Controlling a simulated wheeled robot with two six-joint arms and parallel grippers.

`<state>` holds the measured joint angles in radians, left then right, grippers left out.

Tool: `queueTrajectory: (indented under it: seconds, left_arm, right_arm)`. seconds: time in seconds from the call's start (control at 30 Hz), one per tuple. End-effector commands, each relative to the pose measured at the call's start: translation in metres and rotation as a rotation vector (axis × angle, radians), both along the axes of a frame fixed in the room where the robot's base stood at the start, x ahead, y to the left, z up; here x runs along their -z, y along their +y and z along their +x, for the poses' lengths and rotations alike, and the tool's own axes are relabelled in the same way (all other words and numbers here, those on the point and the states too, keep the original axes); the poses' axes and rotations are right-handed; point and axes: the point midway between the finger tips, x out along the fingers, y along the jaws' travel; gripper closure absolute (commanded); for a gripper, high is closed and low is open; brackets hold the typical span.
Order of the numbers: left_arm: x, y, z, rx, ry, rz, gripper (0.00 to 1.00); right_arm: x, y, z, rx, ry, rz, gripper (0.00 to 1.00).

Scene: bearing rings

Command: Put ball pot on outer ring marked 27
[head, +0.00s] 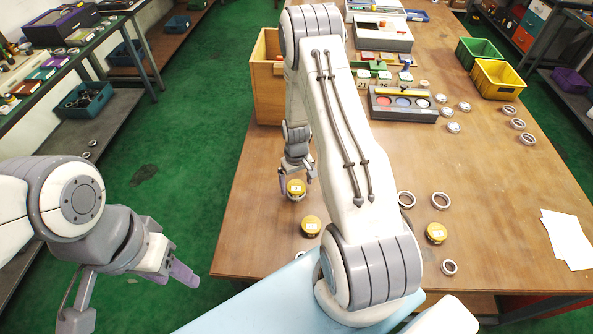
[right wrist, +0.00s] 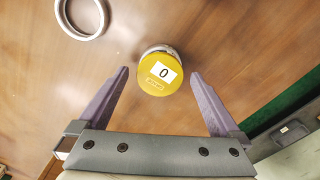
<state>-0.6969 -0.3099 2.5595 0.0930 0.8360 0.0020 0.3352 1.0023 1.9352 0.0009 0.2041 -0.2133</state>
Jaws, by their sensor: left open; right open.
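A ball pot with a yellow lid marked 0 (right wrist: 160,72) is between the open fingers of my right gripper (right wrist: 162,85), with gaps on both sides. The pot seems to sit on a metal ring or base, mostly hidden under it. In the head view my right gripper (head: 297,178) is over this pot (head: 296,187) near the table's left edge. Two more yellow-lidded pots, one nearer (head: 311,225) and one at right (head: 437,232), stand on the table. No ring's 27 mark is legible. My left gripper (head: 175,269) is open and empty, left of the table over the floor.
Loose rings lie right of my right arm, such as one ring (head: 441,193) and a nearer one (head: 449,268). A wooden box (head: 266,85) and a grey tray (head: 404,114) stand farther back. White papers (head: 566,239) lie at right. The middle-right tabletop is clear.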

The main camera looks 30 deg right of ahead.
Motion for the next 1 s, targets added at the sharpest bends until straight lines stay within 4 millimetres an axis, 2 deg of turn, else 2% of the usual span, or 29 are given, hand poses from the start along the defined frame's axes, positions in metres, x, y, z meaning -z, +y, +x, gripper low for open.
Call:
queueTrajectory:
  seconds: [0.2, 0.5, 0.63, 0.83, 0.93, 0.97, 1.0]
  left_arm:
    - [0.014, 0.000, 0.000, 0.001, 0.001, 0.001, 0.50]
    - [0.025, 0.000, 0.000, 0.001, 0.001, 0.001, 0.50]
    - [0.027, 0.000, 0.000, 0.001, 0.001, 0.001, 0.50]
    - [0.027, 0.000, 0.000, 0.001, 0.001, 0.001, 0.50]
    - [0.027, 0.000, 0.000, 0.001, 0.001, 0.001, 0.50]
    - [0.027, 0.000, 0.000, 0.001, 0.001, 0.001, 0.50]
    - [0.027, 0.000, 0.000, 0.001, 0.001, 0.001, 0.50]
  right_arm:
    - [-0.039, 0.000, 0.001, 0.000, -0.007, -0.003, 0.00]
    - [-0.093, 0.000, 0.001, 0.000, -0.005, -0.002, 0.00]
    - [-0.106, 0.000, 0.000, 0.000, -0.003, -0.001, 0.00]
    - [-0.112, 0.002, 0.000, -0.003, -0.001, 0.000, 0.00]
    - [-0.124, 0.020, 0.001, -0.037, -0.006, 0.000, 0.00]
    - [-0.131, 0.031, 0.001, -0.057, -0.009, 0.001, 0.00]
    - [-0.143, 0.050, -0.001, -0.092, -0.014, 0.002, 0.00]
